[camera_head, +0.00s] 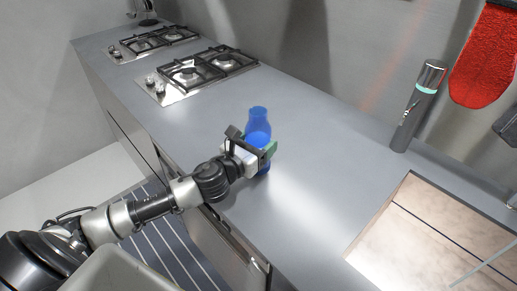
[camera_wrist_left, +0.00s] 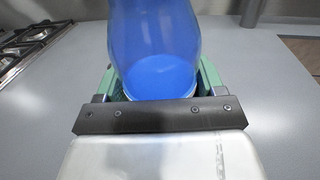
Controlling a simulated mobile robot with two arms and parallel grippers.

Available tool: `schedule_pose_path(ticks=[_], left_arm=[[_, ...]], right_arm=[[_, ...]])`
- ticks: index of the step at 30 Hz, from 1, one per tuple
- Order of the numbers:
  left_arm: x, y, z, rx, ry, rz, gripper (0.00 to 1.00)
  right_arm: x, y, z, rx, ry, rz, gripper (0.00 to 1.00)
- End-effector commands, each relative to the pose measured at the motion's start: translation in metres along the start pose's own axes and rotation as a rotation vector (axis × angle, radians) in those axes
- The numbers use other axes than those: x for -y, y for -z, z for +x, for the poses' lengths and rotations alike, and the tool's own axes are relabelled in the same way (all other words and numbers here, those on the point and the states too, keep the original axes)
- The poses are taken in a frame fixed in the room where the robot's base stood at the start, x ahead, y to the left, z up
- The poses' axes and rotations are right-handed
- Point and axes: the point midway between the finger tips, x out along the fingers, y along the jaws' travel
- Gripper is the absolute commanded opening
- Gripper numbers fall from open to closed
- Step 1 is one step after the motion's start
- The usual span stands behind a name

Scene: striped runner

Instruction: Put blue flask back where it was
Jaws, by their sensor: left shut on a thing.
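The blue flask (camera_head: 258,126) is upright at the grey counter, near its front edge in the middle of the head view. My left gripper (camera_head: 268,151) is shut on the flask, with its green-lined fingers on either side of the body. In the left wrist view the flask (camera_wrist_left: 155,45) fills the upper middle, between the fingers of my left gripper (camera_wrist_left: 155,85). I cannot tell whether the flask's base touches the counter, as the gripper partly hides it. My right gripper is not in view.
The grey counter (camera_head: 300,185) is clear around the flask. Gas hobs (camera_head: 205,72) lie farther back to the left. A dark cylinder (camera_head: 418,105) stands at the right, near a sink or board area (camera_head: 420,240). A red mitt (camera_head: 485,55) hangs at the upper right.

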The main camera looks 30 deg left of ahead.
Motion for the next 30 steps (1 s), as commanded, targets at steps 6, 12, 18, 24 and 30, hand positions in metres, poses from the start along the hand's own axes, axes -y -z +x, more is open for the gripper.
schedule_pose_path(ticks=[6, 12, 18, 24, 30], left_arm=[[0.000, 0.020, 0.000, 0.003, -0.002, 0.000, 0.39], [0.000, 0.020, 0.000, 0.004, -0.001, 0.001, 0.39], [0.000, 0.024, 0.000, 0.000, -0.001, 0.001, 0.77], [0.000, 0.024, 0.000, 0.000, -0.001, 0.001, 0.94], [0.000, 0.022, 0.000, 0.000, -0.001, 0.001, 0.94]], right_arm=[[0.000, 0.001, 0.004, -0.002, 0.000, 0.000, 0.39], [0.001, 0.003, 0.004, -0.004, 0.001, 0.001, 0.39], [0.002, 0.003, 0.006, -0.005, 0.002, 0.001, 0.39], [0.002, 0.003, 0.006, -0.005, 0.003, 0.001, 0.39], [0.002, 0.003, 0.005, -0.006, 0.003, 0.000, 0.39]])
